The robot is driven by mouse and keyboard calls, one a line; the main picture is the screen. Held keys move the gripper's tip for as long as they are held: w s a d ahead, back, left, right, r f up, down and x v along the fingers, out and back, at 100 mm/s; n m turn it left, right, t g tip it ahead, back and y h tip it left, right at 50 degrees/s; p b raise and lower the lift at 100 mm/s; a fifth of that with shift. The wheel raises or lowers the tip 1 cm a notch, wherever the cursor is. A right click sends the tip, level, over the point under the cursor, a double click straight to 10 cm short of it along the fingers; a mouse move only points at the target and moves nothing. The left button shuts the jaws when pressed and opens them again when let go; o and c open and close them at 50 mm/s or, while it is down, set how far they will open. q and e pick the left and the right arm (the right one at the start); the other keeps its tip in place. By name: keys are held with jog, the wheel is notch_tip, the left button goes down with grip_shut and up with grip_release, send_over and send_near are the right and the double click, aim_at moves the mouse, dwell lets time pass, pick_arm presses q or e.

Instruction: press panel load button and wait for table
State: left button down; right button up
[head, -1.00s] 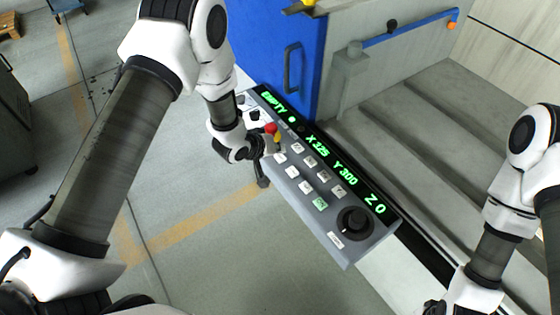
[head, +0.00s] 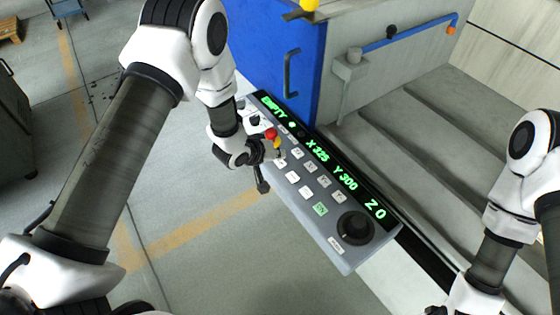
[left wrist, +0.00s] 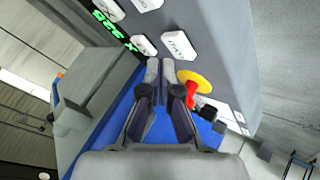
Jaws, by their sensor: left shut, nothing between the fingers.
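The grey control panel (head: 345,258) slants across the middle of the head view. Its green display reads EMPTY, X 325, Y 300, Z 0. Below are several white buttons, one with a green mark (head: 320,209), and a black knob (head: 354,227); the button labels are too small to read. My left gripper (head: 279,154) is at the panel's upper-left end, beside the red knob (head: 271,133). In the left wrist view its shut, empty fingertips (left wrist: 160,68) are close to two white buttons (left wrist: 178,45); I cannot tell if they touch. My right gripper is mostly cut off at the bottom.
A blue cabinet door (head: 270,50) with a dark handle stands behind the panel. Grey steps or ledges (head: 400,130) lie to the right, with a blue pipe (head: 410,31) above. The floor left of and below the panel is clear.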

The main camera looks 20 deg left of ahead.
dwell(0.4)
pick_arm(q)
jog(key=shift+f, duration=0.4)
